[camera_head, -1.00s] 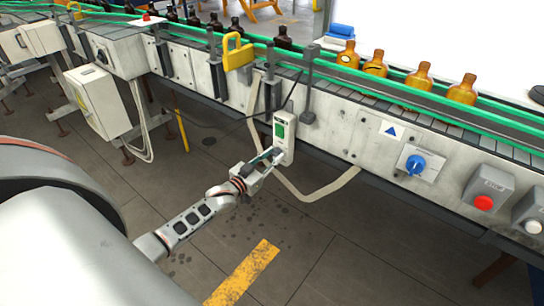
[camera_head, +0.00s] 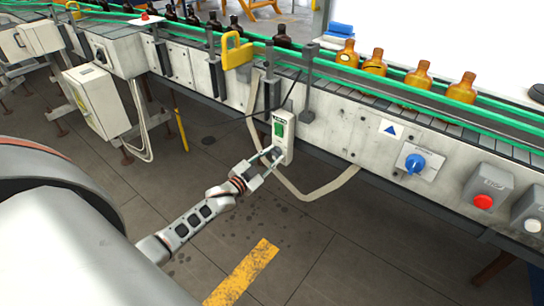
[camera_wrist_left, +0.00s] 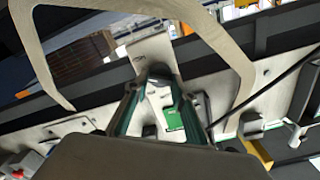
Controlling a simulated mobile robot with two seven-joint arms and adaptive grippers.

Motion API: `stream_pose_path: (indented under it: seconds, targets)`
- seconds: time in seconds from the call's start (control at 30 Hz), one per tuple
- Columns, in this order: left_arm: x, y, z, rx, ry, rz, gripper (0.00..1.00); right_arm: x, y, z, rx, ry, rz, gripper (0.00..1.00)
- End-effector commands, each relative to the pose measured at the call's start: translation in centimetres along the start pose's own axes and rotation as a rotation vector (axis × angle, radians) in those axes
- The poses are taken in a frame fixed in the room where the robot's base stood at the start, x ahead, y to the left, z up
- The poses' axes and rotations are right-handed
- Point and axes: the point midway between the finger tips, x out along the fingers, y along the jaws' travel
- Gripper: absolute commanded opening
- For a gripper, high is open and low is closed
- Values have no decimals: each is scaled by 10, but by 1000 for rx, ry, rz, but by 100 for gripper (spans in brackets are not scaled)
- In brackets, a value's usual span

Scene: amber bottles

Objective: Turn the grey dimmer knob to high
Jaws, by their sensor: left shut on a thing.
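A light-grey control box (camera_head: 289,150) with a green panel (camera_head: 279,129) hangs on the front of the conveyor in the head view. My left gripper (camera_head: 276,156) reaches its lower front and is shut on the grey dimmer knob there. The fingers largely hide the knob in the head view. In the left wrist view the two fingers (camera_wrist_left: 158,84) close in on the box face, with the green panel (camera_wrist_left: 174,119) just below them. The knob's pointer and setting cannot be read. My right gripper is not in view.
A beige cable (camera_head: 322,191) loops below the box, and it crosses the left wrist view (camera_wrist_left: 232,48). A blue rotary switch (camera_head: 415,163) and a red button (camera_head: 483,202) sit farther right. Amber bottles (camera_head: 417,78) stand on the conveyor. The floor below is clear.

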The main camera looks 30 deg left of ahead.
Motion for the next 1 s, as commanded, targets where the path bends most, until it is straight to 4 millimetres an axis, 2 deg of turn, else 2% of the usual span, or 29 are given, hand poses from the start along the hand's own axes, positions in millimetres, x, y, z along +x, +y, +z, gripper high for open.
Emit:
stream_pose_path:
  seconds: [0.27, 0.3, 0.33, 0.37, 0.77, 0.87, 1.0]
  targets:
    - [0, 1, 1, 3, -2, 1, 4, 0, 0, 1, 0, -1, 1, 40]
    - [0, 1, 1, 3, -2, 1, 33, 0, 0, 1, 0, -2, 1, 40]
    - [0, 1, 1, 3, -2, 1, 40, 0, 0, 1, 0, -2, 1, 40]
    - [0, 1, 1, 3, -2, 1, 42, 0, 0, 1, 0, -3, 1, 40]
    - [-4, 0, 1, 1, -2, 1, 42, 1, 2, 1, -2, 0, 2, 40]
    - [-14, 1, 1, 1, -2, 1, 42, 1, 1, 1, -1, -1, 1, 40]
    - [-37, 1, 2, 1, -3, 2, 42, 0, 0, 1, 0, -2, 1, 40]
